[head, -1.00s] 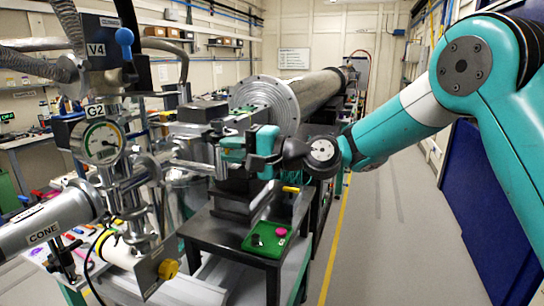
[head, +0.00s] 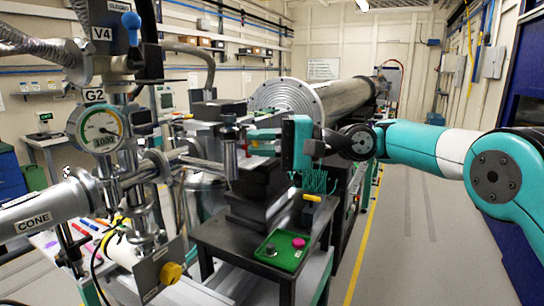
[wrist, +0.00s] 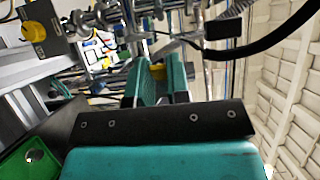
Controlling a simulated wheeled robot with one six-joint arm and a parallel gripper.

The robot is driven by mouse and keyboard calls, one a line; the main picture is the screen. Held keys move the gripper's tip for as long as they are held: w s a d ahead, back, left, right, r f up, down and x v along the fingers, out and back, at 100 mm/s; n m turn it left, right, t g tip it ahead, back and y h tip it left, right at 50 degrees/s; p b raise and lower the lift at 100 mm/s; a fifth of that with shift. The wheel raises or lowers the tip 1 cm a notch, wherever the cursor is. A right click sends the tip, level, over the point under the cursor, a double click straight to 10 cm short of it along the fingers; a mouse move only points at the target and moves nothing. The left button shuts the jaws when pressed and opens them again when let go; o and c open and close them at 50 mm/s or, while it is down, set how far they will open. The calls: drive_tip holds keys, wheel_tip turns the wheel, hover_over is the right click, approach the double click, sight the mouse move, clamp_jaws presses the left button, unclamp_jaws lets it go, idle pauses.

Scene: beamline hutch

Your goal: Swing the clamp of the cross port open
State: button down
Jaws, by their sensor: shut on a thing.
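My gripper (head: 250,140) is at the middle of the head view, pointing left beside an upright metal cylinder. I take this for the clamp's handle, but the clamp itself is mostly hidden behind the fingers. The steel cross piping (head: 140,188) stands left of my gripper, with flanged joints and a horizontal tube (head: 190,160) reaching right toward it. I cannot tell whether the clamp is open or shut.
The round gauge (head: 98,128) and CONE pipe (head: 40,214) crowd the left. A plate with a yellow knob (head: 171,272) is in front. A green tray (head: 283,252) sits on the dark stand below my gripper. Clear floor (head: 415,230) lies to the right.

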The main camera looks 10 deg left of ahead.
drive_tip(key=shift+w+d, duration=0.1)
drive_tip(key=shift+d, duration=0.1)
idle(0.3)
drive_tip(key=c, duration=1.1)
unclamp_jaws()
drive_tip(key=shift+d, duration=0.1)
